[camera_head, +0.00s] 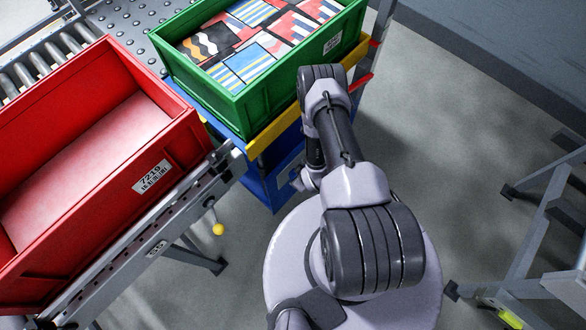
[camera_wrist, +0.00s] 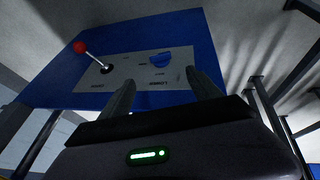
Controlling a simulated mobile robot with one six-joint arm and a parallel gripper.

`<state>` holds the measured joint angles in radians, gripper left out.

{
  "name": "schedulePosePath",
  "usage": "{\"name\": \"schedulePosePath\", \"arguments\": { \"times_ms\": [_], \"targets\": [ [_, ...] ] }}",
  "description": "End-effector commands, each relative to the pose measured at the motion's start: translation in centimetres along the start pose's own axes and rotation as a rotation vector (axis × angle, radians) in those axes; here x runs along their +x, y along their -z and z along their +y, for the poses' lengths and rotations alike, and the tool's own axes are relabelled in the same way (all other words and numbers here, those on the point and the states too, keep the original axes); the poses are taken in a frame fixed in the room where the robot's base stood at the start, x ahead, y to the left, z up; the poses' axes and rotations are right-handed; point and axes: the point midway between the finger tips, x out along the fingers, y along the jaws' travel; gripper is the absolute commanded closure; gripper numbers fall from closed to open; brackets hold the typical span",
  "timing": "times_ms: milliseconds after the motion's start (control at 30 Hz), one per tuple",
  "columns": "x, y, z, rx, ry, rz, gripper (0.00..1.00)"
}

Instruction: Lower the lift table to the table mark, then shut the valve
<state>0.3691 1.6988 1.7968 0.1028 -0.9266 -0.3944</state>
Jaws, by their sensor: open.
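The lift table has a yellow edge (camera_head: 300,105) and a blue body (camera_head: 262,190) in the head view, and bears a green crate (camera_head: 215,103). Red marks (camera_head: 362,80) show on the post at its right; I cannot tell which is the table mark. In the wrist view a blue panel (camera_wrist: 185,32) carries a grey plate with a red-balled lever (camera_wrist: 80,47) and a blue knob (camera_wrist: 161,61). I cannot tell which is the valve. My gripper (camera_wrist: 160,79) is open, its fingers pointing at the plate, the knob between and beyond them. Contact is not clear.
A red crate (camera_head: 190,140) stands on a roller conveyor (camera_head: 55,55) at the left. A yellow-balled lever (camera_head: 218,229) sticks out below the conveyor rail. Grey metal steps (camera_head: 545,225) stand at the right. Grey floor (camera_head: 440,130) is clear between the lift table and the steps.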

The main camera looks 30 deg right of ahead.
Motion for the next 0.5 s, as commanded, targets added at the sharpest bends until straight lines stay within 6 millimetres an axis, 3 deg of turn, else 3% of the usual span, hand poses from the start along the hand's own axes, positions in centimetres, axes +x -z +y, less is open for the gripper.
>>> {"name": "schedulePosePath", "arguments": {
  "times_ms": [33,300,500],
  "targets": [
    [2.1,-0.2,-0.2,-0.002,-0.001,0.002,0.27],
    [10.3,-0.3,-0.2,0.0,0.0,0.001,0.27],
    [13.6,-0.1,-0.1,0.001,0.0,0.0,0.27]
  ]
}}
